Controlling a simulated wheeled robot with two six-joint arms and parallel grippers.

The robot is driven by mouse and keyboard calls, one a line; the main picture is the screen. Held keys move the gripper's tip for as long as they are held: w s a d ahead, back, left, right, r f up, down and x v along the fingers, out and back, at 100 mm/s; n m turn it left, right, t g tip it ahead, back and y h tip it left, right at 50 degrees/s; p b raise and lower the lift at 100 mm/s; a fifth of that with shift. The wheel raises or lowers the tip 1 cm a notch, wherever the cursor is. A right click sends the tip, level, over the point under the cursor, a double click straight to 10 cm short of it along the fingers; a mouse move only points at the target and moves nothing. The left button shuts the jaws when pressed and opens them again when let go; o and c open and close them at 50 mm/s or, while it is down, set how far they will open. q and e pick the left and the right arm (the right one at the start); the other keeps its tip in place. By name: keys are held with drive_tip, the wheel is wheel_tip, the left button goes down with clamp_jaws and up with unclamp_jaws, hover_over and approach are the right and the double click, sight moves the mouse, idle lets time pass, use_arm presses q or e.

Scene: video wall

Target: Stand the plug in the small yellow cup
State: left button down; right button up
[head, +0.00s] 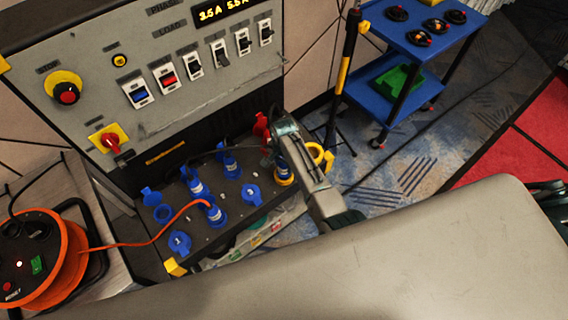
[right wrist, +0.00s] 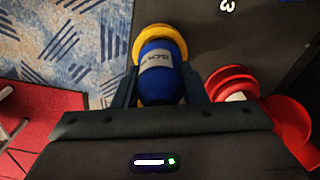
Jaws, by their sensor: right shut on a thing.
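The blue plug (head: 283,166) with a pale label is in my right gripper (head: 288,158), at the right end of the black socket panel. In the right wrist view the plug (right wrist: 158,72) sits between the two fingers of the right gripper (right wrist: 160,90), which are shut on it. The small yellow cup (head: 285,181) shows at the plug's lower end. In the right wrist view its yellow rim (right wrist: 174,36) curves around the plug's far end. I cannot tell how deep the plug sits. My left gripper is not in view.
A red socket (right wrist: 232,80) is close beside the right gripper. Several blue plugs and caps stand on the black panel (head: 226,207). An orange cable reel (head: 72,252) is at left, its cable running to a blue plug. A blue trolley (head: 394,100) stands at back right.

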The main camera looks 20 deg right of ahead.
drive_tip(key=shift+f+b, duration=0.3)
drive_tip(key=shift+f, duration=0.3)
drive_tip(key=o, duration=1.6)
drive_tip(key=shift+c, duration=0.2)
drive_tip(key=shift+r+p, duration=2.45)
drive_tip(key=shift+r, duration=0.6)
